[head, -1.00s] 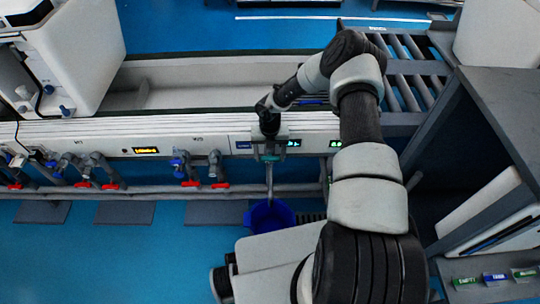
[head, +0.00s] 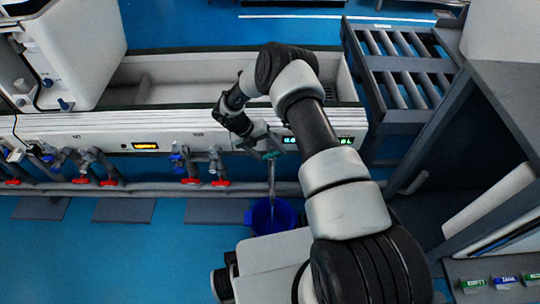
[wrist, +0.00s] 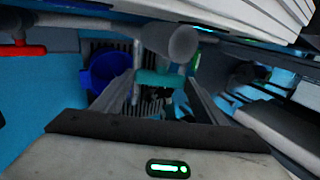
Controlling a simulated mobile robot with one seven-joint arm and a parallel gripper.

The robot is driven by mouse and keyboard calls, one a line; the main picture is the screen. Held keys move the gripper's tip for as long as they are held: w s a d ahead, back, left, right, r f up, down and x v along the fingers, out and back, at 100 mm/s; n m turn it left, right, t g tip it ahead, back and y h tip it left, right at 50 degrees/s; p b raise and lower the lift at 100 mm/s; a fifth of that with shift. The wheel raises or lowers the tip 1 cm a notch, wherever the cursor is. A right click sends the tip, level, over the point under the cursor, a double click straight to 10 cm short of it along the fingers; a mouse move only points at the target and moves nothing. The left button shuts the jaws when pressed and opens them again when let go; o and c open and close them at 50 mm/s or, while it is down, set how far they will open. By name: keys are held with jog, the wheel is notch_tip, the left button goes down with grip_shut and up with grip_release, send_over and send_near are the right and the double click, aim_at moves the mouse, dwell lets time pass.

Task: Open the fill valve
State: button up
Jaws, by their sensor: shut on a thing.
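A teal valve handle (head: 271,156) sits on a grey pipe (head: 271,185) below the front panel, above a blue bucket. In the wrist view the teal handle (wrist: 160,78) lies crosswise between the two fingers of my gripper (wrist: 160,88). My gripper (head: 262,147) is shut on this handle, reaching it from the upper left at a slant in the head view. A round grey pipe end (wrist: 183,44) shows just above it in the wrist view. The fingers hide part of the handle, and I cannot read any label on it.
The blue bucket (head: 272,214) stands on the floor under the pipe. Valves with blue and red handles (head: 190,180) line the panel to the left. A roller rack (head: 400,75) and a grey shelf frame (head: 510,90) stand at the right.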

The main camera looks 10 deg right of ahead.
jog(key=shift+a+f+h+b, duration=0.15)
jog(key=shift+h+b, duration=0.3)
jog(key=shift+h, duration=0.15)
jog(key=shift+a+f+h+b, duration=0.15)
jog(key=shift+h+b, duration=0.25)
jog(key=shift+h, duration=0.2)
jog(key=o, duration=1.1)
jog(key=shift+c, duration=0.2)
jog(key=shift+r, duration=0.1)
jog(key=p+v, duration=0.2)
jog(key=v, duration=1.5)
jog(key=shift+w+a, duration=0.35)
jog(key=shift+w, duration=0.05)
